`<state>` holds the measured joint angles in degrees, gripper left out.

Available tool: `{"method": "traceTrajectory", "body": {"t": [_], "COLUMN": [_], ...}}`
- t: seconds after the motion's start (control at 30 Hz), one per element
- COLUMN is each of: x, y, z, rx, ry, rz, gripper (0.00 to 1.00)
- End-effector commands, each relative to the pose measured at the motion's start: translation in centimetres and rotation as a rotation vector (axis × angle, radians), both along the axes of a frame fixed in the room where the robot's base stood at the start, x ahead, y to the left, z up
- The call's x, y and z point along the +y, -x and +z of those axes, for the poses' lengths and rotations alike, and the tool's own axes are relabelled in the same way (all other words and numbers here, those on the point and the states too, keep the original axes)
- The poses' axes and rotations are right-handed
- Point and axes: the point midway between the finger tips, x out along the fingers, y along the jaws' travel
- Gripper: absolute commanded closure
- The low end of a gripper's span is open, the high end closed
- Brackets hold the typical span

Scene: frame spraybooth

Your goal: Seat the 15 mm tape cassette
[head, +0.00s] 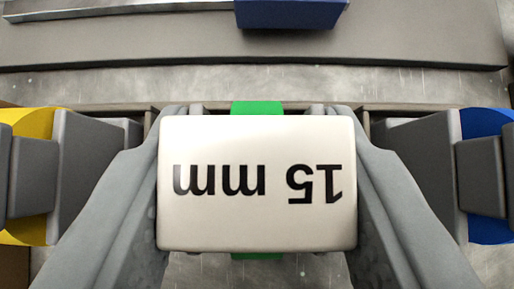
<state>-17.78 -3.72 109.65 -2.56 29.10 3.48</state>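The 15 mm tape cassette (256,225) is in the middle of the head view. Its white face carries the label "15 mm", which reads upside down. A green part (257,108) shows above and below the white face. The two grey fingers of my gripper (257,185) lie along the left and right sides of the cassette and appear to be shut on it. The cassette hides what lies straight behind it, so I cannot tell whether it touches anything there.
A yellow item with grey parts (38,123) is at the left edge and a blue one (482,123) at the right edge. A thin dark rail or edge runs behind the cassette. Beyond it are a bare metal surface (180,84), a grey slab (130,50) and a blue block (290,13).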

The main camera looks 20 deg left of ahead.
Motion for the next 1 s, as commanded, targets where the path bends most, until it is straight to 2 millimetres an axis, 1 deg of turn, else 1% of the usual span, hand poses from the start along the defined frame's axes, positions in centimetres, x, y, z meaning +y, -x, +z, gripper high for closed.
{"method": "traceTrajectory", "body": {"t": [0.33, 0.37, 0.4, 0.47, 0.5, 0.67, 0.7, 0.77, 0.8, 1.0], "x": [0.0, 0.0, 0.0, 0.0, 0.0, 0.0, 0.0, 0.0, 0.0, 0.0], "y": [-0.01, -0.01, -0.01, -0.01, -0.01, 0.0, 0.01, 0.01, 0.01, 0.0], "z": [-0.28, -0.28, -0.28, -0.28, -0.28, -0.28, -0.3, -0.3, -0.3, -0.3], "rx": [0.0, -0.001, 0.0, 0.0, 0.0, 0.0, 0.0, 0.0, 0.0, 0.0], "ry": [0.0, 0.0, 0.0, 0.0, 0.0, 0.0, 0.0, 0.0, 0.0, 0.0], "rz": [0.0, 0.0, 0.0, 0.0, 0.0, 0.0, 0.0, 0.0, 0.0, 0.0], "gripper": [0.85, 0.58, 0.5, 0.39, 0.35, 0.35, 0.33, 0.21, 0.13, 0.13]}}
